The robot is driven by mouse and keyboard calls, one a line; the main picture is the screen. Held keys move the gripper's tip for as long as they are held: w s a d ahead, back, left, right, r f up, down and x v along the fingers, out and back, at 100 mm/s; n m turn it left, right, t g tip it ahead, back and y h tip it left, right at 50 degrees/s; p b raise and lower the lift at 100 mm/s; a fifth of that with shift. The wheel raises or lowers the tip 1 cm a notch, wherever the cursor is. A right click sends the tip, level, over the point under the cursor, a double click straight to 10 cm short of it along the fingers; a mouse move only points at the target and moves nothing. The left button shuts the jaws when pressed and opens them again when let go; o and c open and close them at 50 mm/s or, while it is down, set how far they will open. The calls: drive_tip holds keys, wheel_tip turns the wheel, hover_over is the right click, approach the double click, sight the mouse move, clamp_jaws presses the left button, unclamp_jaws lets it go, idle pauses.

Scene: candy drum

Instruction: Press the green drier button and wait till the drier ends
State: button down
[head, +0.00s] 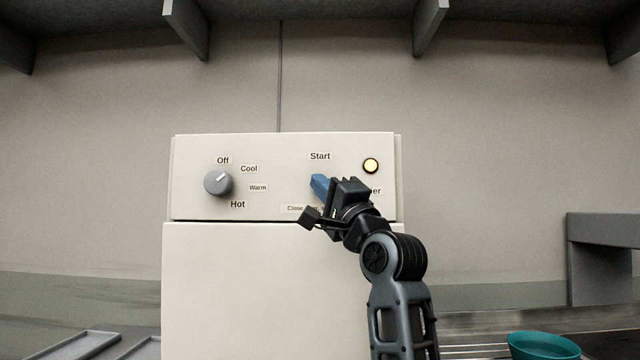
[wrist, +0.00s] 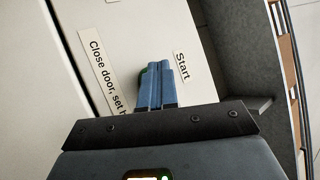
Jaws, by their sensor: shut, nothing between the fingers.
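The drier (head: 280,290) is a cream box with a control panel facing me. The green button is mostly hidden behind my fingers below the "Start" label (head: 320,156); a green sliver (wrist: 145,72) shows beside the fingertips in the wrist view. My gripper (head: 318,184) is shut and empty, its blue fingers pointing at the panel under that label. The fingertips (wrist: 154,68) are at or very close to the button; I cannot tell if they touch it. A round yellow lamp (head: 371,165) looks lit at the panel's upper right.
A grey knob (head: 218,184) sits at the panel's left among Off, Cool, Warm and Hot labels, its mark pointing up and right. A teal bowl (head: 543,346) stands at the lower right. Grey trays (head: 85,346) lie at the lower left.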

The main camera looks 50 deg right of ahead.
drive_tip(key=shift+s+a+p, duration=0.35)
drive_tip(key=shift+s+a, duration=0.2)
drive_tip(key=shift+a, duration=0.15)
drive_tip(key=shift+s+a+p, duration=0.4)
drive_tip(key=shift+s+a, duration=0.4)
drive_tip(key=shift+a, duration=0.2)
drive_tip(key=shift+s+a+p, duration=0.4)
drive_tip(key=shift+s+a, duration=0.35)
drive_tip(key=shift+a, duration=0.25)
